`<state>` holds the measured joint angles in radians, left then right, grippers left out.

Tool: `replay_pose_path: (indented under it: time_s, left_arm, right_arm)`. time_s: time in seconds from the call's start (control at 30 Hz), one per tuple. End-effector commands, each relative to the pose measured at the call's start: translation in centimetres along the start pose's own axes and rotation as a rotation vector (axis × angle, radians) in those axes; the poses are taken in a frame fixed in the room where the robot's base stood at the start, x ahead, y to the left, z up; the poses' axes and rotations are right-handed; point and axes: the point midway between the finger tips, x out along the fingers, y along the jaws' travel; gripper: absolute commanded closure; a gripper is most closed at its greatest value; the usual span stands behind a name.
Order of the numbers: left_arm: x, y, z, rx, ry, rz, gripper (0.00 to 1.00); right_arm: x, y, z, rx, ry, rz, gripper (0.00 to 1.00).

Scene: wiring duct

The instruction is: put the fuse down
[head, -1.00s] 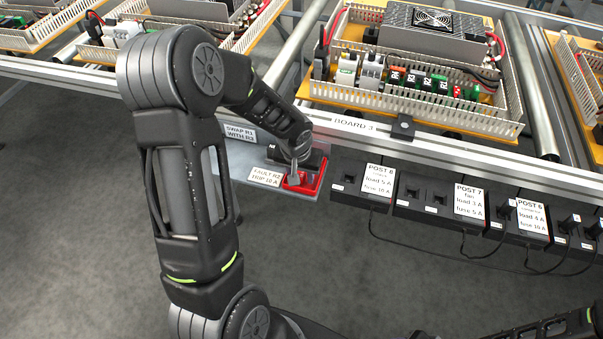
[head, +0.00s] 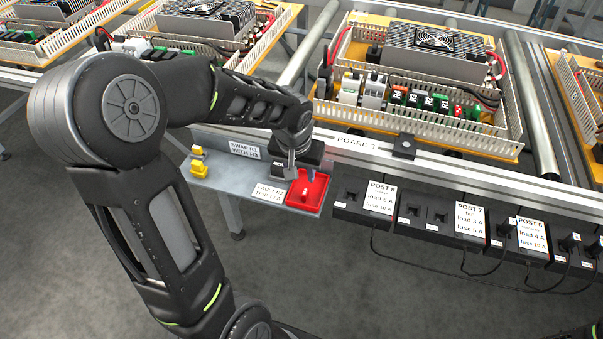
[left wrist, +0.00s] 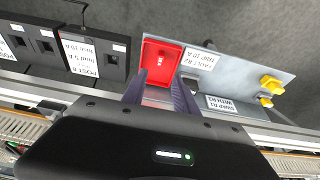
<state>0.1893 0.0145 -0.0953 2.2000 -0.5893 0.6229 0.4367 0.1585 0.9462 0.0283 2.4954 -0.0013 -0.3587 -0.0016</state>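A red tray (head: 318,190) sits at the right end of the grey shelf in the head view. A small red piece with a white mark, which looks like the fuse (head: 306,192), lies in it. The same fuse (left wrist: 162,53) shows inside the red tray (left wrist: 150,75) in the left wrist view. My left gripper (head: 301,165) is at the tray's back edge. In the left wrist view its two fingers (left wrist: 160,93) stand apart with nothing seen between them, and the fuse is beyond the fingertips. My right gripper is out of view.
A black block (head: 285,150) stands close behind the tray, beside my fingers. Yellow pieces (head: 198,163) stand at the shelf's left end. Black post boxes (head: 360,205) with cables hang right of the tray. Board 3's rail (head: 375,158) runs behind.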

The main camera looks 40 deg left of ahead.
Motion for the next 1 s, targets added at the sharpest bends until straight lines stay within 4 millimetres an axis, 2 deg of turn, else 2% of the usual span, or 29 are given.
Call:
replay_pose_path:
  time_s: [0.73, 0.87, 0.97, 1.0]
  left_arm:
    - [0.3, 0.2, 0.1, 0.003, -0.004, 0.005, 0.65]
    - [2.5, 2.5, 1.4, 0.033, -0.032, 0.049, 0.65]
    - [6.0, 6.3, 3.9, 0.077, -0.075, 0.126, 0.65]
    - [7.7, 8.3, 5.5, 0.095, -0.097, 0.166, 0.65]
  right_arm:
    - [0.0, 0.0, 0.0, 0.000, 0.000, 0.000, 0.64]
    - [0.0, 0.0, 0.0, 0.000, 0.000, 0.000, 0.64]
    - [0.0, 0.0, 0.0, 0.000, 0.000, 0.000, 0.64]
    - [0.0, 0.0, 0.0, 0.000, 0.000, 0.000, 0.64]
